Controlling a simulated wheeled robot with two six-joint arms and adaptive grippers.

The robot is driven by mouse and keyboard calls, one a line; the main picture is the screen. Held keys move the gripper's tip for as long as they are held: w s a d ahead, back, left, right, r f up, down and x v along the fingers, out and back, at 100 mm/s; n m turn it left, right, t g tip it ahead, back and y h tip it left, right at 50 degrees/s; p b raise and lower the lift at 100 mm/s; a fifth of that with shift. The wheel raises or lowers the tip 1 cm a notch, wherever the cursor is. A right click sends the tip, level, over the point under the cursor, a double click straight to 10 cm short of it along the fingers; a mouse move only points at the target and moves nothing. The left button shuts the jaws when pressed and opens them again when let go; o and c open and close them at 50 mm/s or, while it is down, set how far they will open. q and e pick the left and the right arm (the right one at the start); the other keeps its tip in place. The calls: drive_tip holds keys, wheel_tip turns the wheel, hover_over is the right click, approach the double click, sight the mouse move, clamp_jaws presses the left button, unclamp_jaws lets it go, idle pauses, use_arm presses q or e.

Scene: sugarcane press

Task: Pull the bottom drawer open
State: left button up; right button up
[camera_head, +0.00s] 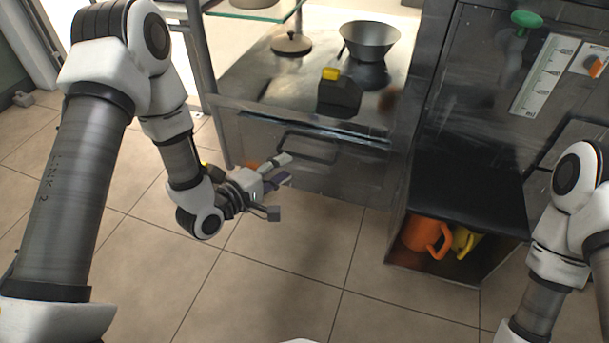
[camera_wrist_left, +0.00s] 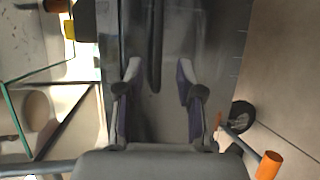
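The bottom drawer has a grey metal front (camera_head: 350,180) under the steel worktop, and it looks shut. Its dark bar handle (camera_head: 308,147) crosses the upper part of the front. My left gripper (camera_head: 280,172) is open and empty, just in front of the drawer and slightly below and left of the handle. In the left wrist view, the open fingers (camera_wrist_left: 160,80) point at the drawer front, and the dark handle (camera_wrist_left: 155,40) lies between them in the picture. I cannot tell how far the fingertips are from it. My right gripper is out of view.
On the worktop (camera_head: 250,85) stand a metal bowl (camera_head: 369,42) and a dark block with a yellow top (camera_head: 339,92). An open cubby at right holds an orange mug (camera_head: 424,234) and a yellow mug (camera_head: 464,241). The tiled floor (camera_head: 290,270) before the drawer is clear.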

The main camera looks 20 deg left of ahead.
sight(300, 157)
use_arm(q)
drive_tip(key=b+x, duration=0.3)
drive_tip(key=x, duration=0.4)
drive_tip(key=shift+d, duration=0.1)
drive_tip(key=shift+r, duration=0.1)
clamp_jaws()
